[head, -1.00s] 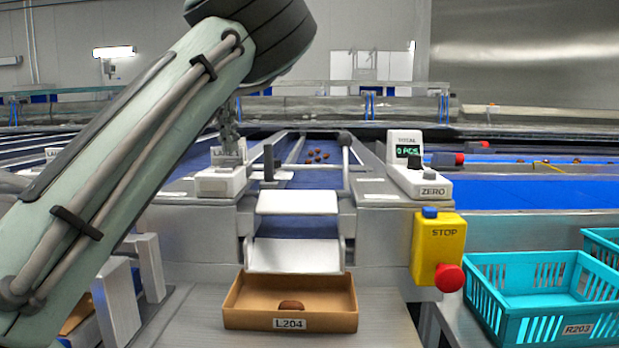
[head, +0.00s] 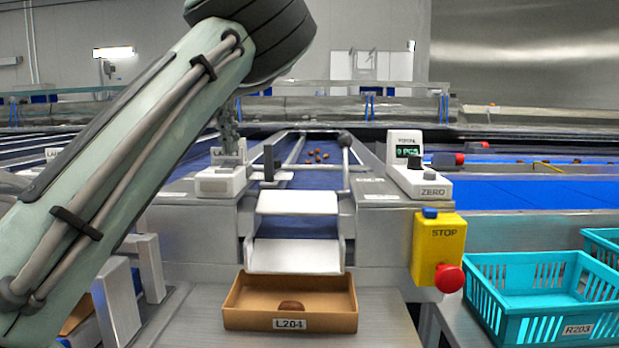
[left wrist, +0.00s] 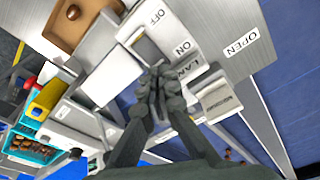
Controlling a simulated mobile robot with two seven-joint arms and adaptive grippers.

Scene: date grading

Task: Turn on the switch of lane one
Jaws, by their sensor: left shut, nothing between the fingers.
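The lane switch box (head: 220,184) is a small white housing on the left of the belt's end frame in the head view. In the left wrist view its grey rocker switch (left wrist: 149,50) sits between the printed words OFF and ON, and a partly covered lane label lies beyond ON. My left gripper (left wrist: 157,72) is shut and empty, its tips at the ON side of the rocker; I cannot tell whether they touch it. In the head view the left gripper (head: 229,150) points down over the box, partly hidden by my arm. My right gripper is out of view.
Several dates (head: 318,156) lie on the blue belt. A cardboard tray (head: 345,310) labelled L204 holds a date below the white chute (head: 296,256). To the right are a yellow STOP box (head: 425,262), a counter with a ZERO label (head: 433,191) and teal crates (head: 500,325).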

